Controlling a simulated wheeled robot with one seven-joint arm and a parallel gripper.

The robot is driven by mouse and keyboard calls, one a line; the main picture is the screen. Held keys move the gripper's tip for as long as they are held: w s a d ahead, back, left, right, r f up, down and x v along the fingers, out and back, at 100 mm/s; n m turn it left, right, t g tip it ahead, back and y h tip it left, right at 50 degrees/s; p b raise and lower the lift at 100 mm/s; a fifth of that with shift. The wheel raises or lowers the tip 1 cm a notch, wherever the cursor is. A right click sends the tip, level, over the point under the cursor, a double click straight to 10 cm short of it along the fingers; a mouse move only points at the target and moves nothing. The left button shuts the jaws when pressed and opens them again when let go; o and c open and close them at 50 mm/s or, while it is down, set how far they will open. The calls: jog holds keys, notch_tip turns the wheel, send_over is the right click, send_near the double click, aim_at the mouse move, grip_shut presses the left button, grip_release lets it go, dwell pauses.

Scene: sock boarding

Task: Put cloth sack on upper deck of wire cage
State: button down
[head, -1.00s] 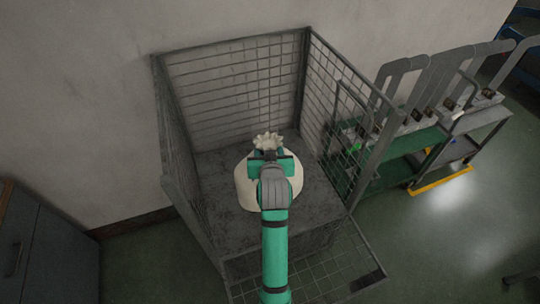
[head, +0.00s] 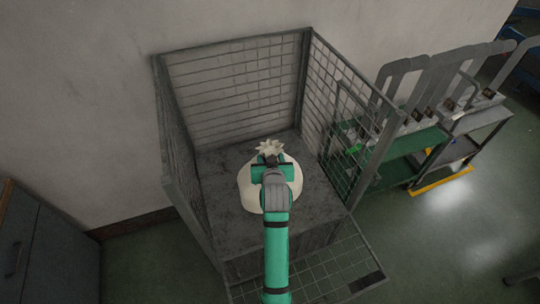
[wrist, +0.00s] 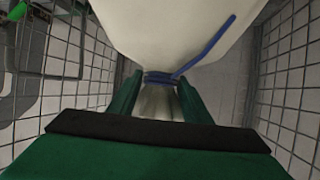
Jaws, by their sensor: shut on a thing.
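The cream cloth sack (head: 250,190) is inside the wire cage (head: 232,42), over its grey upper deck (head: 215,225). Its gathered top fans out above my gripper (head: 270,160). In the wrist view my gripper (wrist: 158,95) is shut on the tied neck of the sack (wrist: 175,28), where a blue cord is wound and one end trails along the cloth. My arm hides part of the sack in the head view. I cannot tell for sure whether the sack's base touches the deck.
Mesh walls stand at the back, left and right of the cage. A mesh flap (head: 320,270) hangs low at the front. Green and grey carts (head: 425,140) stand to the right, and a grey cabinet (head: 45,250) is at the left.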

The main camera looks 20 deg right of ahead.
jog(key=shift+f, duration=0.1)
jog(key=c, duration=0.9)
grip_release()
jog(key=shift+s+d, duration=0.1)
jog(key=shift+s, duration=0.05)
